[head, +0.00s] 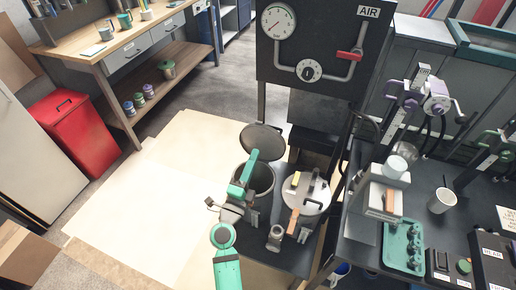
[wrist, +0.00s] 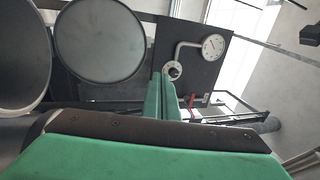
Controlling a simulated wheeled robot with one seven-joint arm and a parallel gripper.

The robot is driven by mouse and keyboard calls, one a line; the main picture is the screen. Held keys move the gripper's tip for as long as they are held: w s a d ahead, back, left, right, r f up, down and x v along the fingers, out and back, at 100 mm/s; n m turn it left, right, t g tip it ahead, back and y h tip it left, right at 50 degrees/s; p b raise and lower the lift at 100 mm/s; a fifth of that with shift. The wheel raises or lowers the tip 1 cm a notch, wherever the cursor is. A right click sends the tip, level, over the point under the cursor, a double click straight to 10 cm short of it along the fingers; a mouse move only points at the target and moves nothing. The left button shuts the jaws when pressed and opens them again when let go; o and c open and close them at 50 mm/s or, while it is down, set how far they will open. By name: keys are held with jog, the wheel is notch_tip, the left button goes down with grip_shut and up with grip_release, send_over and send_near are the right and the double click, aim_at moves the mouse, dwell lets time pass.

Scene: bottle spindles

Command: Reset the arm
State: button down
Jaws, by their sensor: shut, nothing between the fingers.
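My gripper (head: 254,154) is green and hangs over the open dark pot (head: 264,180), near its raised round lid (head: 262,139). In the wrist view my two green fingers (wrist: 168,82) are pressed together with nothing between them. The wrist view also shows the round pot opening (wrist: 18,58) at the left and the lid (wrist: 98,40) beside it. My green arm rises from the bottom of the head view and hides part of the pot.
A black panel (head: 313,40) with a gauge and red-handled valve (head: 349,55) stands behind the pot. A second pot (head: 306,194) with a light lid sits to the right. A bench with a green tray (head: 402,247) is further right. Pale floor (head: 150,200) lies open at left.

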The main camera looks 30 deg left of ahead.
jog(key=s+d+f+n+h, duration=0.1)
jog(key=s+d+f+n, duration=0.2)
jog(key=s+d, duration=0.55)
jog(key=s+d+f+n+h, duration=0.25)
jog(key=s+d, duration=0.25)
jog(key=d, duration=0.7)
jog(key=s+d+f+n+g, duration=0.1)
jog(key=s+d+n+g, duration=0.1)
jog(key=s+d+n, duration=0.3)
jog(key=s+d+f+n+g+h, duration=0.1)
jog(key=s+d+n, duration=0.4)
jog(key=s, duration=0.9)
jog(key=shift+d+f+g, duration=0.55)
jog(key=shift+d+g, duration=0.2)
jog(key=shift+g, duration=0.35)
jog(key=shift+w+a, duration=0.1)
